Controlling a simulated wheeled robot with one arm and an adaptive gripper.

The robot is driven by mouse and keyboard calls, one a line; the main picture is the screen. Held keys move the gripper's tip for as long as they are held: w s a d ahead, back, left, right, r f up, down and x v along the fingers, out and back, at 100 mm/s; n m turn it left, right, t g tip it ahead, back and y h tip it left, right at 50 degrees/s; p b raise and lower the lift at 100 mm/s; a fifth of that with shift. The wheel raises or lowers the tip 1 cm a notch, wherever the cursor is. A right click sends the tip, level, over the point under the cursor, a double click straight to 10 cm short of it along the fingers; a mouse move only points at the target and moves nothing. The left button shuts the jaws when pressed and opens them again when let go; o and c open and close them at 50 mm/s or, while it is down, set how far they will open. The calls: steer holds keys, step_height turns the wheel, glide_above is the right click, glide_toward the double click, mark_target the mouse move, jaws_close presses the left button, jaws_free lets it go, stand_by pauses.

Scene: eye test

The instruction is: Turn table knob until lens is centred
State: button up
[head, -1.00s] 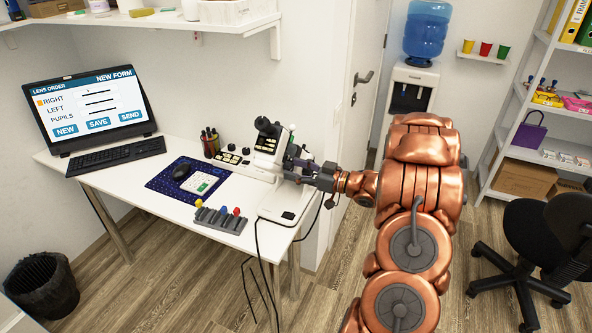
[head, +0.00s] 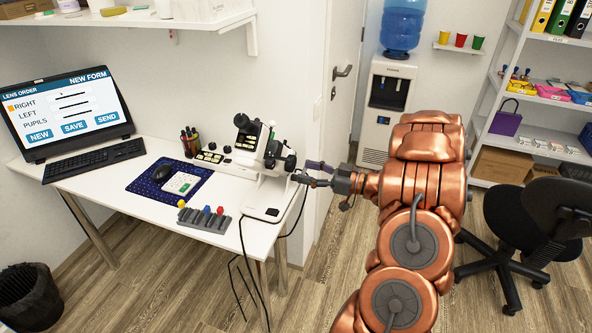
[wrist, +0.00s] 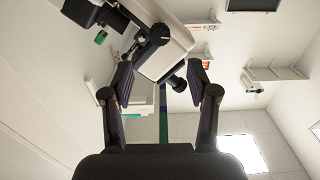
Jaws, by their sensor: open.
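The white and black lens-measuring device (head: 252,165) stands upright at the right end of the desk. Black knobs show on its right side, one of them an end knob (head: 290,163). My gripper (head: 308,173) is open and empty, just right of the device, its fingers apart from that knob. In the wrist view the device's pale body (wrist: 163,52) reaches down between my open fingers (wrist: 161,75). A black knob (wrist: 178,83) lies between the fingertips, and neither finger clearly touches it. I cannot tell which knob is the table knob. The lens is not clearly visible.
A grey rack (head: 204,220) with coloured knobs and a blue mat (head: 152,190) lie left of the device. A monitor (head: 65,115) stands at the desk's left. Black cables (head: 240,270) hang off the front edge. An office chair (head: 535,220) stands at the right.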

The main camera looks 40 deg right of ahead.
steer(key=shift+v, duration=1.35)
steer(key=shift+w, duration=0.1)
